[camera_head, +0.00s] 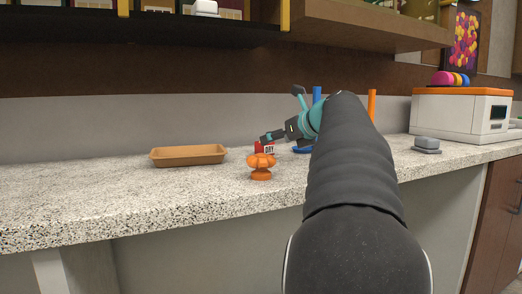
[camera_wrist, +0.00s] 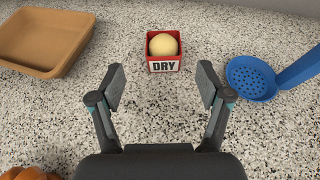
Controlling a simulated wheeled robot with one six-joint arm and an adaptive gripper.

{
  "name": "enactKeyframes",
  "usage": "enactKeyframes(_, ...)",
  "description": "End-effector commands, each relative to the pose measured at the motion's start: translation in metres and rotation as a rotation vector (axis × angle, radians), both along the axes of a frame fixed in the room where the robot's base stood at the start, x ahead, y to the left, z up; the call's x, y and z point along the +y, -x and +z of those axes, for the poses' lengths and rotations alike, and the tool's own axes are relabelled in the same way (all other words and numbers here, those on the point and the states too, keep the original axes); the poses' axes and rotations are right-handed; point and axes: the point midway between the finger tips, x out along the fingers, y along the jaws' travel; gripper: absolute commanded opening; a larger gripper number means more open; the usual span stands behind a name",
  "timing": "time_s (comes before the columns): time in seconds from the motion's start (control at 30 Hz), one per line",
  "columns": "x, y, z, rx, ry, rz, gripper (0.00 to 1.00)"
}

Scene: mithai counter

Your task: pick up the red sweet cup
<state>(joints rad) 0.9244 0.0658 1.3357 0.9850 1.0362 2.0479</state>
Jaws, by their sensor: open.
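The red sweet cup (camera_wrist: 164,64) is a small square red box with a white "DRY" label on its front. A round pale yellow sweet (camera_wrist: 163,45) sits in it. In the wrist view it stands upright on the counter, ahead of and roughly centred between my open fingers (camera_wrist: 160,88). The fingers do not touch it, and nothing is between them. In the head view the cup (camera_head: 268,149) stands behind an orange object, and my gripper (camera_head: 272,137) reaches in close to it. My arm hides part of the area to the right.
A tan tray (camera_head: 188,155) lies to the left. An orange lobed stand (camera_head: 261,167) is in front of the cup. A blue slotted ladle (camera_wrist: 251,78) lies to the right. A white box with an orange top (camera_head: 461,115) stands far right.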

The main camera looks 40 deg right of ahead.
Motion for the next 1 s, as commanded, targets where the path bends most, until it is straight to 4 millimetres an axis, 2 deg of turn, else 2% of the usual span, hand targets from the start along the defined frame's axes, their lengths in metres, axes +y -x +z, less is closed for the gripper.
enactKeyframes(0.13,-0.002,-0.019,-0.009,0.0,0.002,-0.001,0.77)
enactKeyframes(0.47,-0.002,-0.037,-0.017,0.0,0.001,0.001,0.77)
enactKeyframes(0.8,-0.004,-0.076,-0.033,0.001,0.002,0.003,0.77)
enactKeyframes(1.0,-0.004,-0.077,-0.033,0.0,0.002,0.001,0.77)
